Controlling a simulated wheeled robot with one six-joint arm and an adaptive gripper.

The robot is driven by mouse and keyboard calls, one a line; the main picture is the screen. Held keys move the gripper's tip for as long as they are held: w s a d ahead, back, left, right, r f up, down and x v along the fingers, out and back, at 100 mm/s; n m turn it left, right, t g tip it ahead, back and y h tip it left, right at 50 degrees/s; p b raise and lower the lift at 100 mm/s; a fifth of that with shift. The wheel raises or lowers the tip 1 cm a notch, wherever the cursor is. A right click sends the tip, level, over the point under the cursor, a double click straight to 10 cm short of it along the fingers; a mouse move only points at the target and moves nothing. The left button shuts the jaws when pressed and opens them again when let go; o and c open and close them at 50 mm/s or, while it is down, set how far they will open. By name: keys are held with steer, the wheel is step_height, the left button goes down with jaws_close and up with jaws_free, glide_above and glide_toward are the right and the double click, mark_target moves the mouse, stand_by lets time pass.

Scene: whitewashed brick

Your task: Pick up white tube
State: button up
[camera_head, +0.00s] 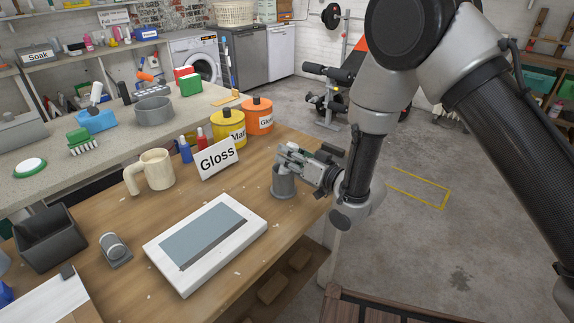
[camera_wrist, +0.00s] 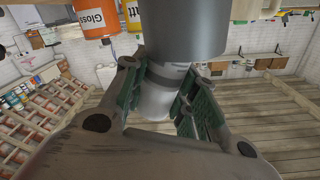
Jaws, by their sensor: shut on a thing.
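The white tube (camera_wrist: 156,103) shows in the wrist view between the green-padded fingers of my gripper (camera_wrist: 162,88), which is shut on it. One end of the tube meets the mouth of a grey cylindrical cup (camera_wrist: 185,35); whether that end sits inside the cup cannot be told. In the head view my gripper (camera_head: 292,157) is at the right edge of the wooden bench, directly above the grey cup (camera_head: 283,185). There the fingers mostly hide the tube.
A Gloss sign (camera_head: 217,158) stands left of the cup, with yellow (camera_head: 229,127) and orange (camera_head: 259,117) cans behind. A white framed panel (camera_head: 170,237) lies in front, and a beige mug (camera_head: 155,170) is farther left. Open floor lies right of the bench.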

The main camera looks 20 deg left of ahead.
steer(key=shift+r, duration=0.1)
jaws_close()
step_height(320, 180, up, 10)
steer(key=shift+f, duration=0.1)
stand_by(0.8)
